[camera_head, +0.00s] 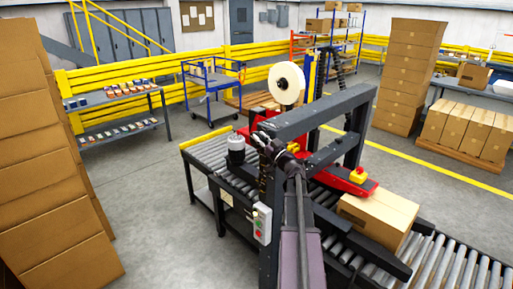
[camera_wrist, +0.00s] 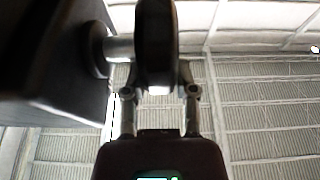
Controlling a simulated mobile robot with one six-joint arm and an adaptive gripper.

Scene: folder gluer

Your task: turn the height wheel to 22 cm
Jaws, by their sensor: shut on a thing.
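In the wrist view the height wheel (camera_wrist: 155,40) is a dark disc seen nearly edge-on. A bright metal shaft (camera_wrist: 119,48) joins it to a dark block on the left. My gripper (camera_wrist: 160,91) comes up from below, its fingers closed on the lower rim of the wheel. In the head view the folder gluer's dark frame (camera_head: 318,115) stands over a roller conveyor. My arm reaches up to its near post, where the wheel and fingertips are too small and dark to make out. No height scale or reading is legible.
A carton (camera_head: 378,215) lies on the rollers (camera_head: 440,262) under the frame's right side. A control box with buttons (camera_head: 262,224) hangs on the near post. Stacked boxes (camera_head: 52,150) stand close at the left. The floor (camera_head: 150,200) between them and the machine is clear.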

